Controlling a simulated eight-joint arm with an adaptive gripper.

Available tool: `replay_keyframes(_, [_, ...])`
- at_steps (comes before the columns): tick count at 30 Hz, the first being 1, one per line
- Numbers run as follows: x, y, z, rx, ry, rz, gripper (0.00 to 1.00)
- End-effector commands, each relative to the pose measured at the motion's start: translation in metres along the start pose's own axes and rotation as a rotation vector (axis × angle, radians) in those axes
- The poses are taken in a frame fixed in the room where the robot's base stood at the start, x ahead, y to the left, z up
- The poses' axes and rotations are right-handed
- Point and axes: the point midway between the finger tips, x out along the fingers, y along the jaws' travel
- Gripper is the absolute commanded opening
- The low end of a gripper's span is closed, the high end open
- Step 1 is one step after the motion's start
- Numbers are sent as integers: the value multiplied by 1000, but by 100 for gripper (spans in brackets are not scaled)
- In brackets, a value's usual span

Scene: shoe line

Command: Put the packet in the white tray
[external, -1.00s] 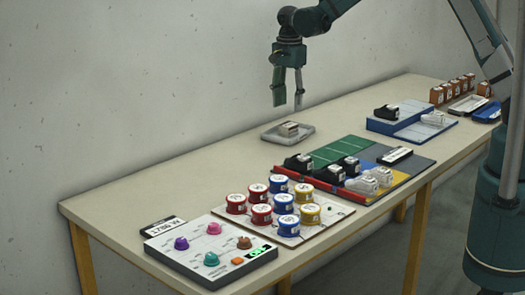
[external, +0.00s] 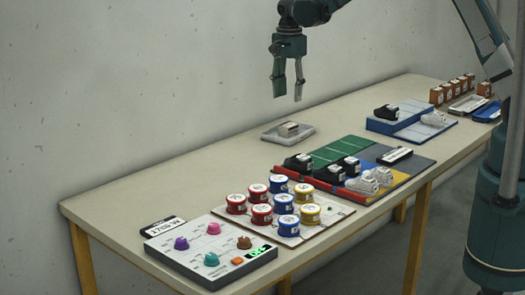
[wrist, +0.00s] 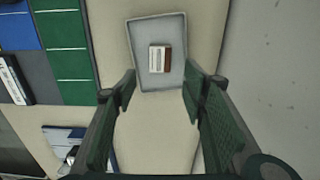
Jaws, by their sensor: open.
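The packet (external: 289,129) is a small white and brown block. It lies inside the pale grey-white tray (external: 269,136) near the back edge of the table. In the wrist view the packet (wrist: 154,59) sits near the middle of the tray (wrist: 143,27), clear of its walls. My gripper (external: 287,96) is open and empty, pointing down in the air above the tray. In the wrist view its two fingers (wrist: 160,112) are wide apart, with the packet beyond them and nothing between them.
A coloured board (external: 331,150) with several black and white shoes lies right of the tray. Several round tins (external: 262,214) stand in front, and a panel with coloured knobs (external: 190,256) is at the near left. The table's back left is bare.

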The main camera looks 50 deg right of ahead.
Motion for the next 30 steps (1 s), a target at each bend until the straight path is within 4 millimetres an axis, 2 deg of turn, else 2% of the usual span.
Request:
replay_keyframes(5, [-5, 3, 0, -11, 0, -5, 42])
replay_keyframes(11, [-25, 16, -1, -62, 0, -24, 42])
replay_keyframes(17, [-57, 39, -3, -154, 3, -61, 42])
replay_keyframes(30, [-125, 104, -7, -386, 27, -151, 42])
